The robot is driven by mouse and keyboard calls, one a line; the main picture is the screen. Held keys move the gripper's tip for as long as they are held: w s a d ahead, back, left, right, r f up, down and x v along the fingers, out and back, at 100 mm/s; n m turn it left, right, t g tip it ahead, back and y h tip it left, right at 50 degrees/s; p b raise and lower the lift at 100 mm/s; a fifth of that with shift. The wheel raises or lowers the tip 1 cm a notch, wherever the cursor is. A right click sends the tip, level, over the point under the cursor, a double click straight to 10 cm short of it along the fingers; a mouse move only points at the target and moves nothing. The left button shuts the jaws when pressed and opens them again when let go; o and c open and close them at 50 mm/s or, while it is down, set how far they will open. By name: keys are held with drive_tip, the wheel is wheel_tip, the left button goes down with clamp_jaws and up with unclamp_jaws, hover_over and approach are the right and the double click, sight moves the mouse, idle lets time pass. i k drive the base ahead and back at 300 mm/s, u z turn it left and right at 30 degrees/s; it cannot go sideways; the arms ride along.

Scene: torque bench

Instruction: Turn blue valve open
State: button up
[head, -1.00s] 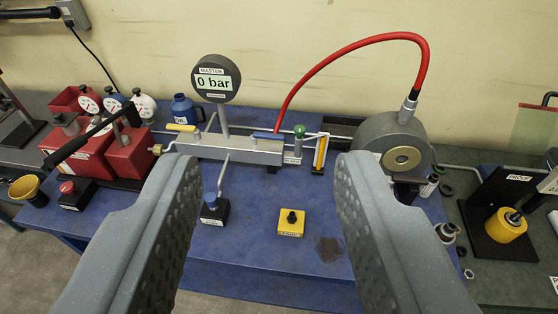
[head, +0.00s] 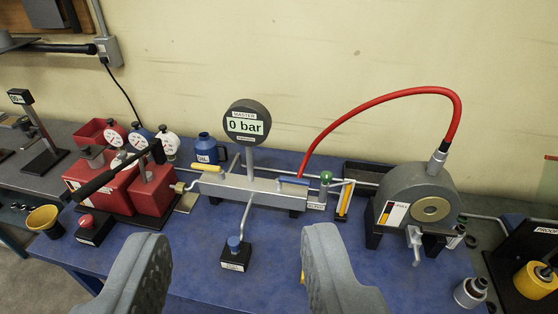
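The blue valve lever (head: 293,181) lies along the top of the grey manifold block (head: 240,190), near its right end. A yellow lever (head: 207,167) sits on the left end of the block. A round gauge (head: 246,122) above the block reads "0 bar". My gripper (head: 237,240) is open and empty, its two fingers wide apart at the bottom of the picture. The fingertips appear below the manifold in the picture, and I see no contact with the blue lever.
A black box with a blue knob (head: 235,251) shows between my fingers. A green-topped fitting (head: 326,178) and red hose (head: 370,105) are right of the lever. A grey round unit (head: 418,190) stands further right. The red pump (head: 105,180) is left.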

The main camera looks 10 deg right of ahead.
sight(278, 181)
drive_tip(key=u, duration=0.2)
drive_tip(key=i, duration=1.35)
drive_tip(key=z, duration=0.2)
